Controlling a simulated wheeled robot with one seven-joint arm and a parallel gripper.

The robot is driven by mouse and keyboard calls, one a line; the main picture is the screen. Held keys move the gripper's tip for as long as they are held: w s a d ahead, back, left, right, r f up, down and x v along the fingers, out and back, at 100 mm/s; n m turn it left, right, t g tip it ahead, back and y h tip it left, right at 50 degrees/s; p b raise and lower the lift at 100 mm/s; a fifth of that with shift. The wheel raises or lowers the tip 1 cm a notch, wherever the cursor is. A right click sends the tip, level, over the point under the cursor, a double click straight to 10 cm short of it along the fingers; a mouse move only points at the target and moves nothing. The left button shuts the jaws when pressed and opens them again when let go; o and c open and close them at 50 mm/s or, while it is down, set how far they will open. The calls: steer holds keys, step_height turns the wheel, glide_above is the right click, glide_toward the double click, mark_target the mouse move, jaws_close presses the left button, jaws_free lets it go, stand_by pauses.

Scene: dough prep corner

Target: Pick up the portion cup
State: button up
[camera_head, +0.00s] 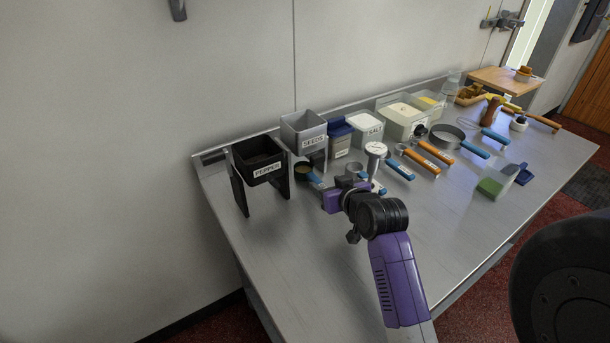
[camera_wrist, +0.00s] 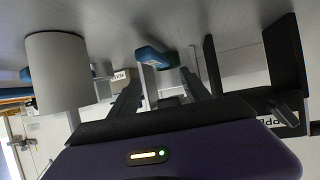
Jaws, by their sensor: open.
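I cannot tell for sure which vessel is the portion cup. A small grey cup (camera_head: 354,169) stands on the table just past my gripper (camera_head: 345,184) in the head view, partly hidden by it. In the wrist view, which is upside down, a plain grey cylinder (camera_wrist: 57,72) stands close on the left, outside my fingers; it may be this cup. My gripper (camera_wrist: 158,88) is open and low over the table, with nothing held. A blue handle (camera_wrist: 155,57) lies farther off, in line with the gap between the fingers.
A black PEPPER bin (camera_head: 259,160) on legs stands left, a grey SEEDS bin (camera_head: 303,131) behind. A SALT tub (camera_head: 366,129), a dial-topped item (camera_head: 376,151) and several blue- or orange-handled tools crowd the back and right. The table's front left (camera_head: 290,265) is clear.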

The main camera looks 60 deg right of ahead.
mark_target(316, 179)
steer(key=p+x, duration=0.1)
steer(key=x, duration=0.6)
steer(key=shift+w+a+f, duration=0.1)
steer(key=shift+w+f, duration=0.15)
jaws_close()
